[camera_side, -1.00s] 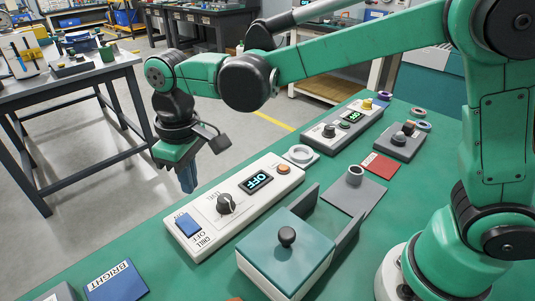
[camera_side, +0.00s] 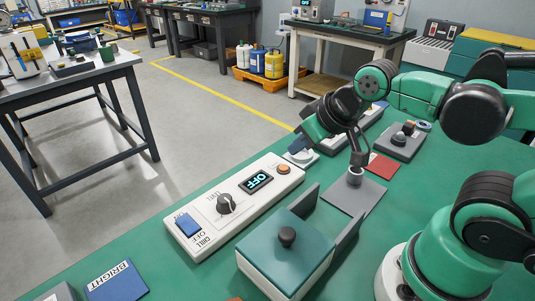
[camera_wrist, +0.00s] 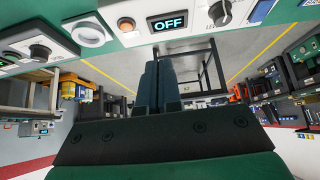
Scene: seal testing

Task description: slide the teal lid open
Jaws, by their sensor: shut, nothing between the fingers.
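The teal lid (camera_side: 270,243) lies on top of a cream box (camera_side: 291,286) at the front of the bench in the side view. A dark round knob (camera_side: 287,237) stands on the lid. Grey rails (camera_side: 346,229) run from the box toward the back right. My gripper (camera_side: 299,146) is beyond the box, near the far end of the white control panel, tilted and apart from the lid. In the wrist view its two fingers (camera_wrist: 157,85) are together and empty. The lid is not seen in the wrist view.
The white panel (camera_side: 188,243) reading OFF, with a dial and switches, lies left of the box; its display (camera_wrist: 168,22) shows in the wrist view. A grey plate (camera_side: 338,196) with a short cylinder, a red card (camera_side: 384,166) and a grey control box (camera_side: 400,147) lie behind.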

